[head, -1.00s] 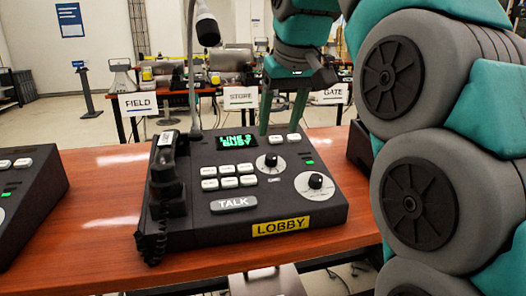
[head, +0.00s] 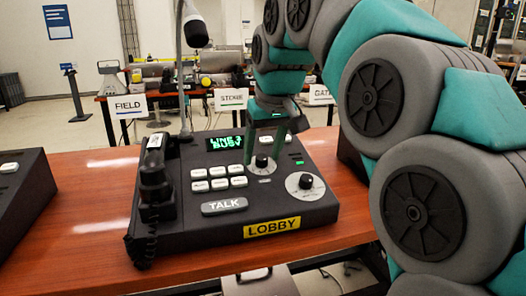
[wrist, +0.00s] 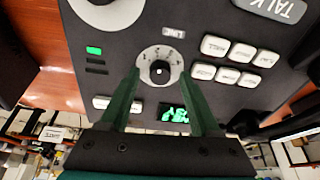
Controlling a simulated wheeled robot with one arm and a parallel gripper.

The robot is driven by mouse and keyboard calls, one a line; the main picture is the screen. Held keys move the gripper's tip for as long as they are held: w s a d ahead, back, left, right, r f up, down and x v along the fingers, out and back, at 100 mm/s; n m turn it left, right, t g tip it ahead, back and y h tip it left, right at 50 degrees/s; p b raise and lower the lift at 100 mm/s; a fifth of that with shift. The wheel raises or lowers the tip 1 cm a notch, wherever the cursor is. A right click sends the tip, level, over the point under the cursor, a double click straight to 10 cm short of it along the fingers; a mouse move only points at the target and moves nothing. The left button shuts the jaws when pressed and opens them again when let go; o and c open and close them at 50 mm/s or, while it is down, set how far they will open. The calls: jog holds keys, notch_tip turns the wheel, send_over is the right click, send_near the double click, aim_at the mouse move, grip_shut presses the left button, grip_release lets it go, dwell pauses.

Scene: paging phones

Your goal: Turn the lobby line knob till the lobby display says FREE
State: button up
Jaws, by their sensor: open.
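The lobby phone (head: 232,210) is a dark desk console with a yellow LOBBY label (head: 271,228). Its green display (head: 225,143) reads LINE and BUSY; the line number is hard to read. The line knob (head: 261,163) is the small black knob on a white dial below and right of the display; it also shows in the wrist view (wrist: 160,71) beside a LINE label. My gripper (wrist: 160,75) is open, with one green finger on each side of the knob. Contact cannot be told. In the head view my gripper (head: 262,158) comes down over the knob from behind.
A larger knob (head: 305,185) sits nearer the right front corner. White buttons (head: 219,184), a TALK key (head: 224,206), a handset (head: 155,185) and a gooseneck microphone (head: 194,30) stand to the left. Another console (head: 22,200) is at far left.

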grip_shut()
dwell(0.5)
